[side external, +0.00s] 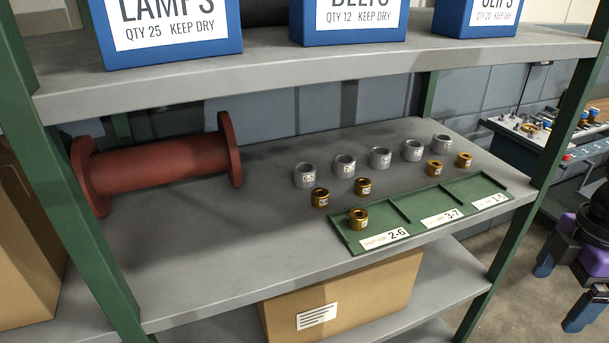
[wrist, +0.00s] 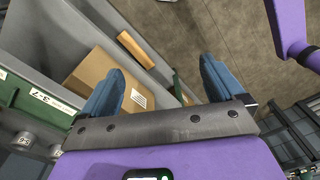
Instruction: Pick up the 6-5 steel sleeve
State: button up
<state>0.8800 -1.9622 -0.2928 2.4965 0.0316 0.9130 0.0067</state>
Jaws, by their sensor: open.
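Several grey steel sleeves stand upright in a row on the grey shelf behind the green tray. The leftmost steel sleeve (side external: 304,176) has a label that seems to read 6-5, though the print is small. The labels on the other steel sleeves are too small to read surely. My gripper (side external: 562,290) is at the right edge of the side view, outside the shelf and well away from the sleeves. In the wrist view my gripper (wrist: 160,72) has its blue fingers spread with nothing between them.
The green tray (side external: 404,229) has compartments marked 2-6, 3-7 and 1-5; a brass sleeve (side external: 358,219) sits in 2-6. Several other brass sleeves stand behind it. A red flanged pipe (side external: 160,165) lies left. The upper shelf (side external: 330,72) and green posts (side external: 552,120) bound the space.

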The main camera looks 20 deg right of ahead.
jog(key=w+a+m+g+y, duration=0.1)
jog(key=w+a+m+y, duration=0.8)
jog(key=w+a+m, duration=1.1)
jog(key=m+t+h, duration=0.1)
jog(key=m+t, duration=1.1)
jog(key=m, duration=0.9)
send_near(304, 170)
jog(key=a, duration=0.1)
jog(key=w+a, duration=0.1)
jog(key=a, duration=0.1)
jog(key=shift+a, duration=0.15)
jog(key=shift+x, duration=2.9)
